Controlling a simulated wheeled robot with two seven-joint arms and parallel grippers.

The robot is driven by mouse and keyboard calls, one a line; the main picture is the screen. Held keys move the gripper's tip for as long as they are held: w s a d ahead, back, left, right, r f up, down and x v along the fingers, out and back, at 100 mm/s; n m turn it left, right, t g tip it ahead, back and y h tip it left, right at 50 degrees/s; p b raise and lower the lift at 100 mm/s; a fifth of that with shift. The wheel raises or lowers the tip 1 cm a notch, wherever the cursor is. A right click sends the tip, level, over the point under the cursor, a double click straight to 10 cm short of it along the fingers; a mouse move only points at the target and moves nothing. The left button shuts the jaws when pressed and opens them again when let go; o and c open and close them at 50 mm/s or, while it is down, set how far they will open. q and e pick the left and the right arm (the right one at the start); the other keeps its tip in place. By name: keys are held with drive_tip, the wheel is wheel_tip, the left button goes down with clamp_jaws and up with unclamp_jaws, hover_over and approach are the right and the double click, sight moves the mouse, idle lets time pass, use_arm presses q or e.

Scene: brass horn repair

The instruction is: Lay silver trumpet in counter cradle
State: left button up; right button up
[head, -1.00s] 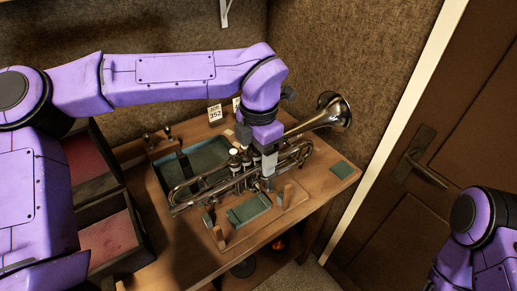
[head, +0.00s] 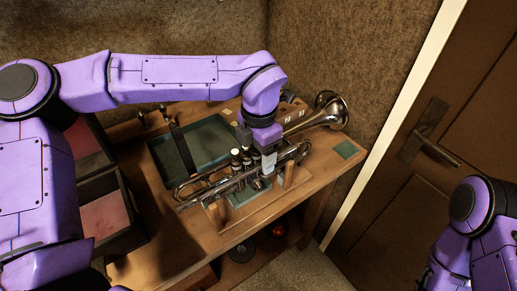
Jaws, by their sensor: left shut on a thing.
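The silver trumpet (head: 208,187) lies roughly level across the counter, with its bell (head: 329,110) toward the back right. My left gripper (head: 268,163) comes down from above and is shut on it near the valves. The wooden cradle (head: 252,216) with upright pegs (head: 289,174) and a green pad (head: 243,195) is under and just in front of the trumpet. The trumpet covers part of the cradle. I cannot tell whether it touches the supports. My right arm shows at the lower right, but its gripper is out of view.
A green-lined tray (head: 207,146) lies behind the trumpet on the wooden counter (head: 185,222). A small green square (head: 347,150) is at the counter's right end. Open red-lined drawers (head: 104,215) stand at the left. A door (head: 475,125) with a handle is at the right.

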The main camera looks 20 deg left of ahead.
use_arm(q)
drive_tip(key=shift+f, duration=0.35)
drive_tip(key=shift+f+b, duration=0.3)
drive_tip(key=shift+f, duration=0.15)
idle(0.5)
drive_tip(key=o, duration=1.5)
drive_tip(key=shift+s+f, duration=0.1)
wheel_tip(320, 180, up, 11)
drive_tip(key=shift+f+b, duration=0.15)
drive_tip(key=shift+b, duration=0.3)
